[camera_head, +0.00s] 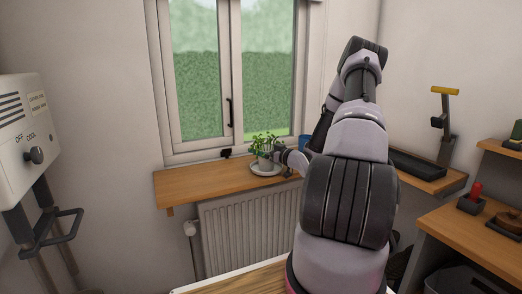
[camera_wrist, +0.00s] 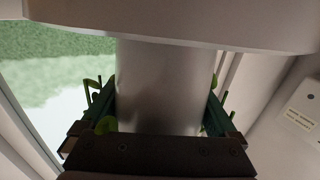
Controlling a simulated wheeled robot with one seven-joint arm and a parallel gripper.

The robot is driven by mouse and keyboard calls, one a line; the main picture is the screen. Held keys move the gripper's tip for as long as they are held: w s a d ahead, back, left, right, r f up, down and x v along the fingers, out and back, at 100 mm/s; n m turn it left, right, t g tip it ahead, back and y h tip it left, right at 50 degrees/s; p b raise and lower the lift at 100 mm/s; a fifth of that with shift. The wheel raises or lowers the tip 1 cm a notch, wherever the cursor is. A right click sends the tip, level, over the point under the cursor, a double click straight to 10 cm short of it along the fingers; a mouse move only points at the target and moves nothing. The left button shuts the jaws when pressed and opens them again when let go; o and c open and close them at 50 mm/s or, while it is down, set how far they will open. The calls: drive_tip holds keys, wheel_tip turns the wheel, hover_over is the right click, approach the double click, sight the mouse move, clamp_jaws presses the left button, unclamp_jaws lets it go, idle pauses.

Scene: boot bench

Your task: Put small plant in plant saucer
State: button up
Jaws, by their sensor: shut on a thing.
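The small plant (camera_head: 264,145) has green leaves and a pale pot. The pot (camera_wrist: 160,85) fills the space between the jaws in the wrist view, which looks upside down. My gripper (camera_head: 277,157) is shut on the pot from the right, with a dark green finger on each side in the wrist view (camera_wrist: 160,112). The pale plant saucer (camera_head: 265,171) lies on the window sill directly under the pot; its broad edge crosses the top of the wrist view (camera_wrist: 170,20). The plant looks upright. I cannot tell whether the pot's base touches the saucer.
The wooden sill (camera_head: 200,184) is bare to the left of the saucer. A blue object (camera_head: 304,142) stands behind my arm. A dark tray (camera_head: 415,164) lies on the right-hand shelf. The window (camera_head: 235,75) is close behind the plant, and a radiator (camera_head: 250,235) is below.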

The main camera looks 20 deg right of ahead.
drive_tip(key=o, duration=1.6)
drive_tip(key=shift+f, duration=0.15)
drive_tip(key=shift+c, duration=0.2)
drive_tip(key=shift+s+d+r, duration=0.1)
drive_tip(key=shift+s+r, duration=0.1)
drive_tip(key=v, duration=1.1)
drive_tip(key=shift+s, duration=0.3)
drive_tip(key=shift+d, duration=0.2)
